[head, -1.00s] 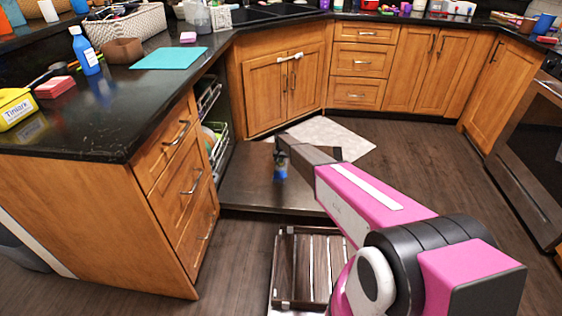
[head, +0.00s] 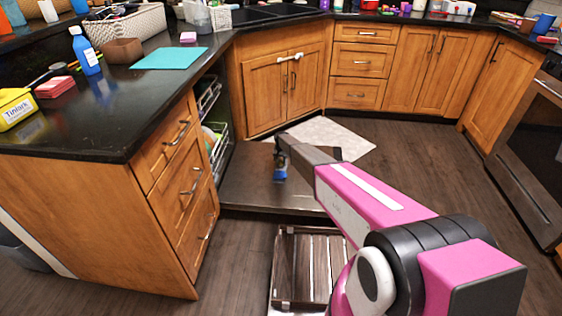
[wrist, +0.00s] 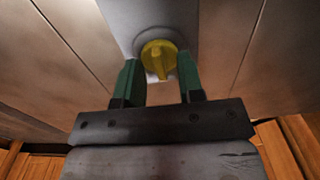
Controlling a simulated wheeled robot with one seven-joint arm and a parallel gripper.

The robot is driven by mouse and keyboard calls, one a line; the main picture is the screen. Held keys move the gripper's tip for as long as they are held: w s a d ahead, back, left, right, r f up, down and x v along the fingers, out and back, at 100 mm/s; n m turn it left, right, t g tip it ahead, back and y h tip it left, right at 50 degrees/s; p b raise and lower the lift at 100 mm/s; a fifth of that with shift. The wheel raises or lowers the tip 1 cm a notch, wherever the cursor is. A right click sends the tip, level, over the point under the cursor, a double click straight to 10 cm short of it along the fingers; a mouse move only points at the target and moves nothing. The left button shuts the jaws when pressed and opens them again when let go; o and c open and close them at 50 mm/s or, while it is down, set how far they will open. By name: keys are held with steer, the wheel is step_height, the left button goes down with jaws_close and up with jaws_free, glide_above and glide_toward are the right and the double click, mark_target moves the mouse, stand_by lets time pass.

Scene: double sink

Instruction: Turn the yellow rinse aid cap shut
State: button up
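The yellow rinse aid cap (wrist: 158,50) shows in the wrist view. It is round, with a raised ridge pointing toward the bottom of the picture, and sits in a round seat on a pale grey panel (wrist: 208,18). My gripper (wrist: 159,66) has its two green fingers apart, one to the left and one to the right of the cap's lower part. I see nothing held between them, and cannot tell whether they touch the cap. In the head view my gripper (head: 280,174) is over the opened dishwasher door (head: 240,188); the cap is not visible there.
Dish racks (head: 213,137) stand inside the dishwasher opening at left. The black counter (head: 115,110) and wooden drawers (head: 190,180) flank it. A slatted wooden crate (head: 305,262) is on the floor under my arm. Open floor (head: 435,165) lies to the right.

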mark_target(281, 161)
step_height(281, 161, up, 11)
steer(key=shift+f, duration=0.2)
steer(key=shift+s, duration=0.1)
steer(key=s+d+r, duration=0.9)
steer(key=s, duration=0.8)
steer(key=s+d+r, duration=0.9)
steer(key=s+d, duration=0.1)
steer(key=s, duration=0.8)
steer(key=s+d+r, duration=0.9)
steer(key=s+d, duration=0.1)
steer(key=s, duration=0.7)
steer(key=shift+s+r+n, duration=0.15)
steer(key=shift+s+n, duration=0.15)
steer(key=shift+s, duration=0.1)
